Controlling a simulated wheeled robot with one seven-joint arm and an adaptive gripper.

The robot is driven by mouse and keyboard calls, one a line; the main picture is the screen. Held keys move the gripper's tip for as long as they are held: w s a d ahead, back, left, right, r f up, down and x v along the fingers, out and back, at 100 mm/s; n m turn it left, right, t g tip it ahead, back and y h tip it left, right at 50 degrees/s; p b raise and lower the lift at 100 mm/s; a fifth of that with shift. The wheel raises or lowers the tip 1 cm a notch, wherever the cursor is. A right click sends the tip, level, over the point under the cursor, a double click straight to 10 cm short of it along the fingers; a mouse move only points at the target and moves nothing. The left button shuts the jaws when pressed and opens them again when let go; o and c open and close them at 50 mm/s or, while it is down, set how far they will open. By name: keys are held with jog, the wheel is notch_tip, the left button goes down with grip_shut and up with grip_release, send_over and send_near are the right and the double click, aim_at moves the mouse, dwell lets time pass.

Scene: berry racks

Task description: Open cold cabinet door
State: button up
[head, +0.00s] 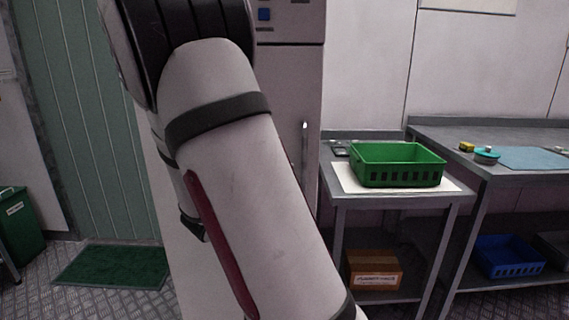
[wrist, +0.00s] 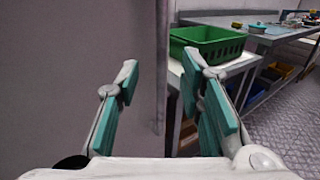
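The cold cabinet (head: 290,85) stands behind my arm in the head view, with its door partly covered by the arm. A slim upright handle (head: 305,140) shows near the door's right edge. In the wrist view the grey door (wrist: 70,60) fills the left side, and the long vertical handle (wrist: 161,110) runs down between my fingers. My gripper (wrist: 159,66) is open, with teal pads on either side of the handle in the picture. I cannot tell whether the handle lies within the fingers' reach. The door looks shut. My gripper is hidden in the head view.
A green basket (head: 397,178) sits on a small steel table (head: 400,202) right of the cabinet. A cardboard box (head: 373,272) is on its lower shelf. A longer bench (head: 520,172) stands farther right. A green mat (head: 112,267) lies on the floor at left.

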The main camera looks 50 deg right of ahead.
aim_at(302, 158)
jog(key=d, duration=0.4)
jog(key=w+d+b, duration=0.1)
jog(key=d, duration=0.4)
jog(key=d+b, duration=0.1)
jog(key=d, duration=0.3)
jog(key=shift+w+d, duration=0.15)
jog(key=shift+w, duration=0.05)
grip_shut()
